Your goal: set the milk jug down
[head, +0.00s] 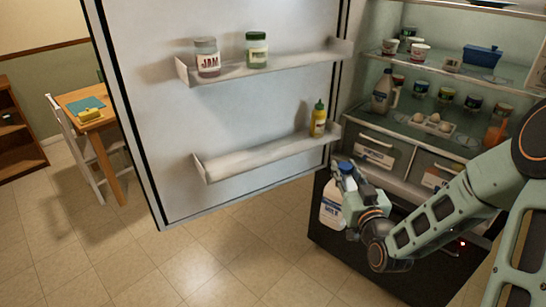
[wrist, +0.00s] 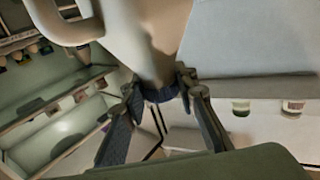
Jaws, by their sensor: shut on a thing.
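The milk jug (head: 332,206) is white with a blue label and a blue cap. In the head view it hangs roughly upright in front of the dark lower front of the fridge, clear of the floor. My gripper (head: 347,180) is shut on its upper part, near the cap. In the wrist view my gripper's fingers (wrist: 163,98) close on both sides of the jug's neck at the blue cap. The pale jug (wrist: 150,45) and its handle fill the top of that view. My gripper hides part of the jug in the head view.
The fridge door (head: 270,110) stands open on the left, with jars and a yellow bottle (head: 318,120) in its racks. Drawers (head: 380,155) sit below. The tiled floor in front is clear.

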